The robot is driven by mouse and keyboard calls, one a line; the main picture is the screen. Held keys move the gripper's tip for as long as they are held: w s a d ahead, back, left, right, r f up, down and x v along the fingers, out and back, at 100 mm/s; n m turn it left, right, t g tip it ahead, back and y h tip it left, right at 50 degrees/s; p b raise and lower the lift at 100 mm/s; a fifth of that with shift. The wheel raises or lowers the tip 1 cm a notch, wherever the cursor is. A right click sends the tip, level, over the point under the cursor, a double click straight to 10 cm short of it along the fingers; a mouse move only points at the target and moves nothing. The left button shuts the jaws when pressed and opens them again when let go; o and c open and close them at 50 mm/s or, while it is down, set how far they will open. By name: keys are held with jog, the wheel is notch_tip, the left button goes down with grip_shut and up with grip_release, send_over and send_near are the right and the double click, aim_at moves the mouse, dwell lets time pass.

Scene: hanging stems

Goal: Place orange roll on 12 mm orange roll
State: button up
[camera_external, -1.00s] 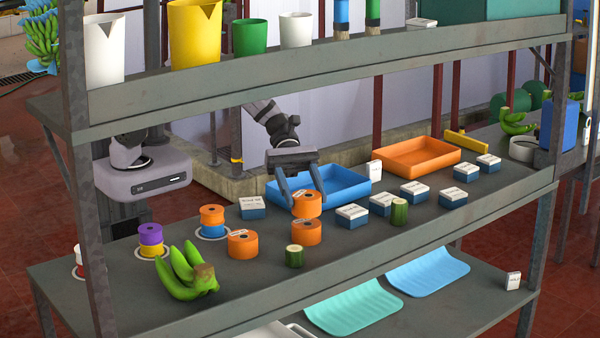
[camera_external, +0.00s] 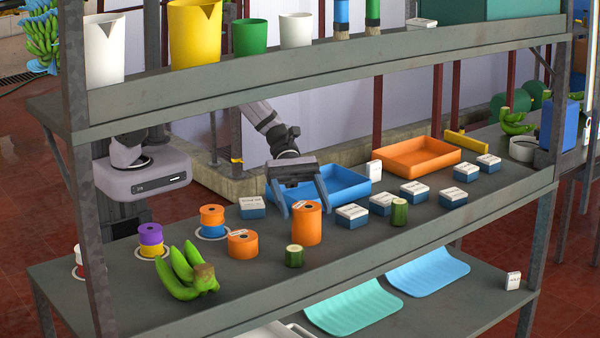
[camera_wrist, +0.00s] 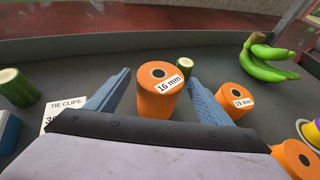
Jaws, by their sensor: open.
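An orange roll labelled "16 mm" (camera_external: 306,212) sits on top of another orange roll (camera_external: 306,234), and together they look like one upright column in the external view. The top roll also shows in the wrist view (camera_wrist: 160,78) with its label facing the camera. The lower roll's label is hidden, so I cannot read its size. My gripper (camera_wrist: 158,80) is open, with one finger on each side of the top roll and gaps visible between fingers and roll. Another orange roll (camera_external: 242,243) stands alone to the left; its label seems to read "19 mm" in the wrist view (camera_wrist: 236,97).
A cut green stem piece (camera_external: 294,256) stands close in front of the stack. Green bananas (camera_external: 188,273) lie at the front left. Stacked coloured rolls (camera_external: 212,216), a blue tray (camera_external: 345,183) and several labelled boxes (camera_external: 352,213) surround the area. The upper shelf (camera_external: 330,68) is overhead.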

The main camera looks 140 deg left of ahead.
jog(key=shift+r, duration=0.2)
jog(key=b+v, duration=0.2)
jog(key=v, duration=1)
jog(key=shift+b, duration=0.3)
jog(key=shift+a, duration=0.1)
